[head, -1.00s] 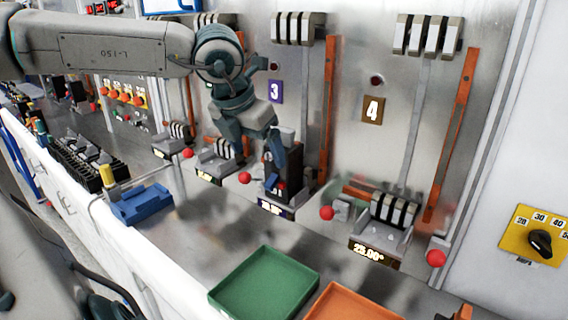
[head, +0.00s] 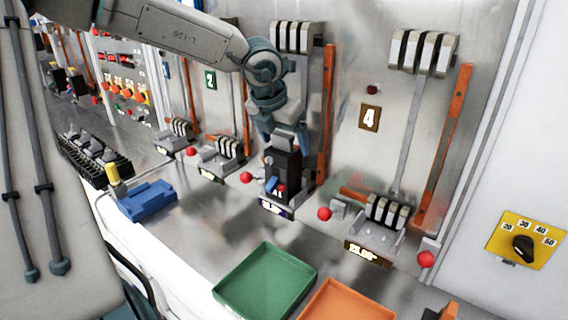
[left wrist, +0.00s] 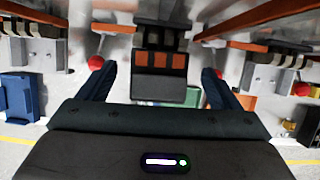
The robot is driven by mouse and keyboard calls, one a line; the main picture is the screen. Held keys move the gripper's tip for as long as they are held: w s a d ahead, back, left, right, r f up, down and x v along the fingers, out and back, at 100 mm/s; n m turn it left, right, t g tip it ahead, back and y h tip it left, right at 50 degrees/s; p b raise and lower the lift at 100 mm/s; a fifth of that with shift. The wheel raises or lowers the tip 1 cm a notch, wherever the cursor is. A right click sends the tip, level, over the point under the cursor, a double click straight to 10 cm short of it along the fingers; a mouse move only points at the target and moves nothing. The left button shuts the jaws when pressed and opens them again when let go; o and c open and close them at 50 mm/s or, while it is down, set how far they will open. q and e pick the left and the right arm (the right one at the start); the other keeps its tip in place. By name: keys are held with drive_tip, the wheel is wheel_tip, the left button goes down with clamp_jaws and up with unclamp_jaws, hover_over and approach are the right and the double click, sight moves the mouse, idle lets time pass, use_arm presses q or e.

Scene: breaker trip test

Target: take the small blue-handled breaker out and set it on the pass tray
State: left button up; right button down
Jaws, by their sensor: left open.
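The black breaker with a small blue handle (head: 283,172) stands upright in the third bay, in a grey holder with a lit display at its foot. My left gripper (head: 284,138) is open just above its top, pointing down. In the left wrist view the breaker (left wrist: 163,62) lies between the two spread fingers, with a gap on each side. Whether the fingers touch it I cannot tell. A green tray (head: 228,285) and an orange tray (head: 313,304) lie in front on the bench, both empty where visible. My right gripper is not in view.
Red ball knobs stand beside the bays, one (head: 247,177) left of the breaker and one (head: 324,214) right of it. An orange upright bar (head: 326,115) rises behind. A blue block (head: 147,201) sits at the left. The bench between breaker and green tray is clear.

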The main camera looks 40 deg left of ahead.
use_arm(q)
drive_tip(key=shift+w+f, duration=0.1)
drive_tip(key=shift+f, duration=0.4)
drive_tip(key=shift+a+f, duration=0.1)
drive_tip(key=shift+c, duration=0.3)
drive_tip(key=c, duration=1.8)
clamp_jaws()
